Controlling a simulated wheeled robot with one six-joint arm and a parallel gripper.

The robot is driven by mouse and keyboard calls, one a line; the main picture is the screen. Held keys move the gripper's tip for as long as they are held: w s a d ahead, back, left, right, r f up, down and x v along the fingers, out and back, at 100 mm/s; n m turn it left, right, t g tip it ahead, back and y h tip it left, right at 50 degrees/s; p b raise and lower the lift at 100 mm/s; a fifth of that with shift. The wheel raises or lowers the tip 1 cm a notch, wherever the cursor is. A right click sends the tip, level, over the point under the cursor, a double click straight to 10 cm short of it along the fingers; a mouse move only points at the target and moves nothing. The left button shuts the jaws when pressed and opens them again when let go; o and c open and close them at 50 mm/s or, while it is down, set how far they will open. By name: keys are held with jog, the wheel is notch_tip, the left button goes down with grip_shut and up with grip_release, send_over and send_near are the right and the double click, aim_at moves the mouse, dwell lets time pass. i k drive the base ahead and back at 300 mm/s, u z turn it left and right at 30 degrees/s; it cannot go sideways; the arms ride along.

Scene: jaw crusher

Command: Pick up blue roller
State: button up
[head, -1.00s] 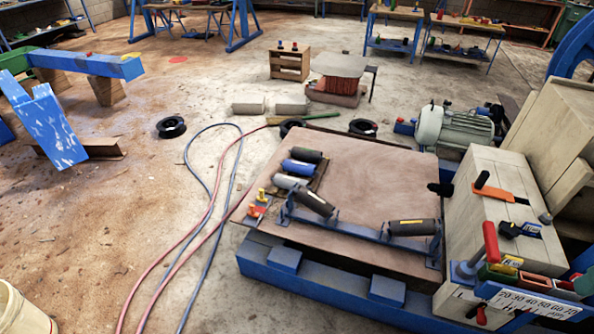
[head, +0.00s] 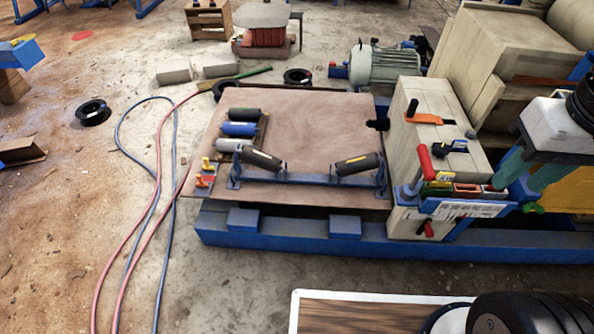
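The blue roller (head: 239,129) lies on its side on the brown board, in a short row of rollers. A black roller (head: 245,112) lies just behind it and a grey roller (head: 234,145) just in front. The row seems to rest on a small wooden rack (head: 261,133), mostly covered by the rollers. My gripper is not in view, and nothing is seen touching the blue roller.
A blue bracket frame (head: 305,178) with two dark tilted rollers stands in front of the row. The board (head: 310,112) is clear behind the frame.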

aim_at(228, 128)
jog(key=u, duration=2.15)
jog(key=i, duration=4.25)
jog(key=z, duration=0.45)
jog(key=i, duration=2.45)
